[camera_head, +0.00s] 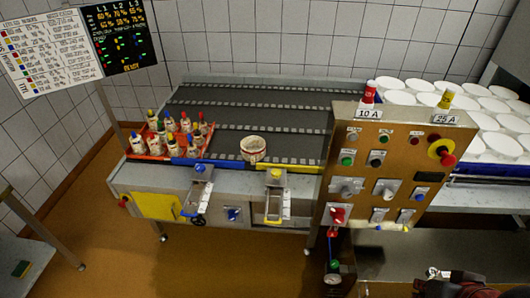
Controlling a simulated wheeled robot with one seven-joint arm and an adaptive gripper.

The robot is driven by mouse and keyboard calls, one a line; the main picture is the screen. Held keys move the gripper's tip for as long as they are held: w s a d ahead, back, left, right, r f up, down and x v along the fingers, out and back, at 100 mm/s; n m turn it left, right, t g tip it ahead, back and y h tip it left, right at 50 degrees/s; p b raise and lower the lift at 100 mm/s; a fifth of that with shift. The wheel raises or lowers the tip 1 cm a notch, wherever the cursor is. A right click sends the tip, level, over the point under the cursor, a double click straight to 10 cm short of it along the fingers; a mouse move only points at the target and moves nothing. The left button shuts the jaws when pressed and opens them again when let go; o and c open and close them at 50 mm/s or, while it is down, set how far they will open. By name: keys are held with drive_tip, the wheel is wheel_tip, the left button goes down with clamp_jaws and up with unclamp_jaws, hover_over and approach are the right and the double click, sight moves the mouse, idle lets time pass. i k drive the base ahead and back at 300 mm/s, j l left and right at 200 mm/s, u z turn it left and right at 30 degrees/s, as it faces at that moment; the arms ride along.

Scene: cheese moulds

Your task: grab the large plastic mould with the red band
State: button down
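A small-looking round white mould (253,149) with a reddish band around it stands upright on the dark conveyor, near its front edge at the middle of the picture. Its open top faces up, and nothing touches it from above. A dark and reddish mechanical shape (470,286), perhaps my gripper or arm, is cut off by the bottom right edge. It is far from the mould, and its fingers cannot be made out.
A red crate (139,150) of bottles with coloured caps stands left of the mould. Many white round moulds (483,104) fill the far right. The conveyor behind the mould is clear.

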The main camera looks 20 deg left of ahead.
sight(253, 147)
drive_tip(key=i+j, duration=0.2)
drive_tip(key=j, duration=0.2)
drive_tip(key=i+j, duration=0.15)
drive_tip(key=j, duration=0.25)
drive_tip(key=i+j, duration=0.2)
drive_tip(key=j, duration=0.2)
drive_tip(key=i+j, duration=0.2)
drive_tip(key=j, duration=0.15)
drive_tip(key=i+j, duration=0.2)
drive_tip(key=j, duration=0.2)
drive_tip(key=i+j, duration=0.15)
drive_tip(key=j, duration=0.25)
